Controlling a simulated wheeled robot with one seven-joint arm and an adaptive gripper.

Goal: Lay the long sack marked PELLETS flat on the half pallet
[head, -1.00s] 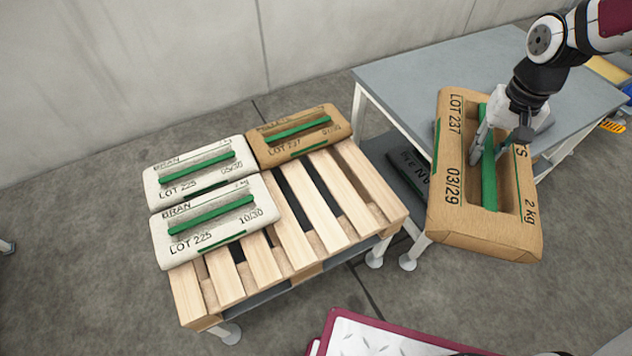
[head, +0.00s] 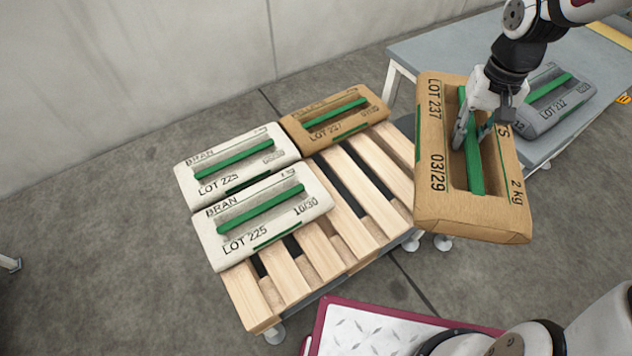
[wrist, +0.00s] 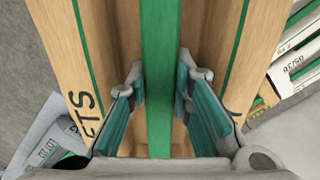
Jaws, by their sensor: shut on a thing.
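The long brown sack (head: 440,210) hangs in the air right of the half pallet, its length running towards me. Its print reads LOT 237, 03/29, 2 kg and a partly hidden word ending in TS. My gripper (head: 474,132) is shut on the green handle strip of this sack; the strip (wrist: 158,60) runs between the fingers in the wrist view. The half pallet (head: 345,215) has bare slats at its middle, right and front. Two white BRAN sacks (head: 205,183) (head: 225,245) lie along its left side, and a shorter brown sack (head: 350,128) lies at its back.
A grey table (head: 420,55) stands at the back right with a grey sack (head: 560,112) on it. A maroon-edged metal plate (head: 350,325) is at the front. A concrete wall closes the back, and bare floor is at the left.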

